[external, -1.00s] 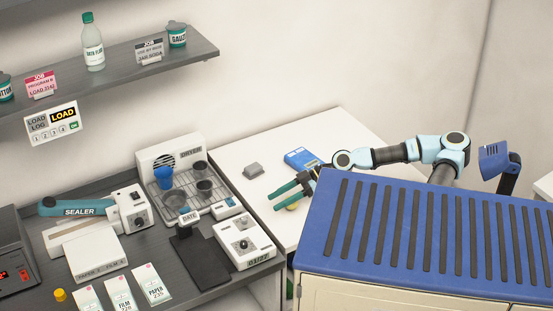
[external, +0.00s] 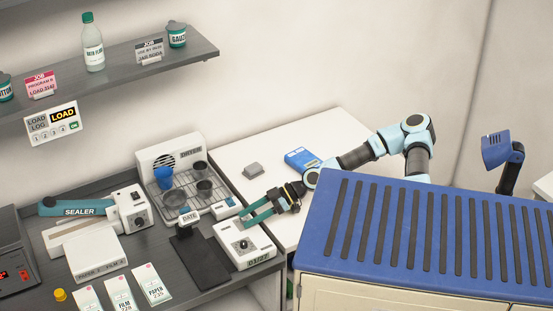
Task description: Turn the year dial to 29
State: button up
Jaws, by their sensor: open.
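The white dial unit (external: 262,244) lies at the right end of the dark bench, with a small black dial (external: 244,243) on its top. Its front label (external: 258,259) looks like 01/27, but the print is small. I cannot tell for sure which dial is the year dial. My gripper (external: 247,219) is open, its green fingers pointing left over the back edge of the unit. It appears above and behind the black dial, apart from it, with nothing between the fingers.
A small stand marked DATE (external: 189,217) and a black pad (external: 198,249) are left of the unit. The dryer rack (external: 165,195) with cups is behind. A blue device (external: 301,160) and a grey block (external: 253,170) sit on the white table (external: 240,140).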

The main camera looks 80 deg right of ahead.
jog(key=shift+c, duration=0.3)
grip_shut()
jog(key=shift+s, duration=0.1)
dwell(0.4)
jog(key=m+t+h+b, duration=0.1)
jog(key=m+h, duration=0.1)
jog(key=a+m+t+h, duration=0.1)
jog(key=m+h, duration=0.1)
jog(key=shift+s+h+b, duration=0.1)
jog(key=shift+h+b, duration=0.2)
jog(key=shift+b, duration=0.05)
jog(key=m+h, duration=0.2)
jog(key=m+h+p, duration=0.1)
jog(key=h, duration=0.1)
jog(key=shift+a+r+m, duration=0.15)
jog(key=shift+a+m, duration=0.2)
jog(key=shift+m, duration=0.05)
jog(key=m+h, duration=0.3)
jog(key=m+h+p, duration=0.1)
jog(key=h, duration=0.1)
jog(key=shift+a+g, duration=0.3)
jog(key=shift+g, duration=0.1)
jog(key=m+g+h, duration=0.1)
jog(key=m+h, duration=0.1)
jog(key=m+g+h, duration=0.2)
jog(key=m, duration=0.1)
jog(key=shift+w+a+g+h, duration=0.15)
jog(key=shift+w+g+h, duration=0.15)
jog(key=shift+w, duration=0.1)
jog(key=shift+m, duration=0.3)
